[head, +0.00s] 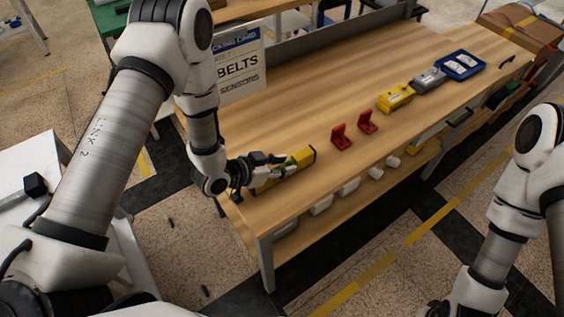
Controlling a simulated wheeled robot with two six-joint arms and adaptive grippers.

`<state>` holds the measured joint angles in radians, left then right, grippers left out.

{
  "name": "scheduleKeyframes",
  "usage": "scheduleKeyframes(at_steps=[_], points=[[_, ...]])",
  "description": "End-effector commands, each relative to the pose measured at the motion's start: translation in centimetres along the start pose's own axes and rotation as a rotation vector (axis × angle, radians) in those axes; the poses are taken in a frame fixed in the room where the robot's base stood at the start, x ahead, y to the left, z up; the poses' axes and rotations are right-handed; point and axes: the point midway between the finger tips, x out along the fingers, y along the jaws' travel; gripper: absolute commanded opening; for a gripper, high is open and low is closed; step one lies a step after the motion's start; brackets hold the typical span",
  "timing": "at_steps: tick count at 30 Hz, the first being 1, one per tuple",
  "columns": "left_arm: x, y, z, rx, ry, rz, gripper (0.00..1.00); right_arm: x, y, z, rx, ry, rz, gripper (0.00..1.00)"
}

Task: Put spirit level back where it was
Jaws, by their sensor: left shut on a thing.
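The spirit level is a yellow bar (301,158) with dark ends, at the near left part of the wooden workbench (290,100). My left gripper (268,168) is shut on it, with the fingers around its middle. The level lies at a slant, low over the bench top; I cannot tell whether it touches the wood. My right arm comes in at the right edge, but its gripper is out of view.
Two red holders (342,137) stand on the bench right of the level. Farther right are a yellow device (395,97), a grey device (429,80) and a blue tray (460,65). A sign (240,65) stands at the back left. The bench middle is clear.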

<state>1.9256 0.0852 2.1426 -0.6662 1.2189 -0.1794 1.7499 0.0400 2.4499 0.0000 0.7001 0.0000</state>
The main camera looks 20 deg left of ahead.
Motion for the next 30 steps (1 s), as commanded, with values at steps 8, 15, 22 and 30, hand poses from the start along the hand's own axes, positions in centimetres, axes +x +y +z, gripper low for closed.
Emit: scheduleKeyframes(at_steps=[8, 15, 22, 30], points=[[0.2, 0.0, 0.4, 0.000, 0.000, 0.000, 0.35, 0.4, 0.0, 0.0, 0.000, 0.000, 0.000, 0.40], [0.1, 0.0, 0.3, 0.000, 0.000, 0.000, 0.57, 0.3, 0.0, 0.0, 0.000, 0.000, 0.000, 0.40], [-0.6, -0.1, 0.0, -0.002, 0.000, -0.002, 0.57, 0.1, 0.0, 0.0, 0.000, 0.000, 0.000, 0.40], [-6.9, -0.1, 0.0, -0.009, 0.004, -0.006, 0.57, 0.8, 0.0, 0.0, 0.000, 0.000, 0.000, 0.40]])
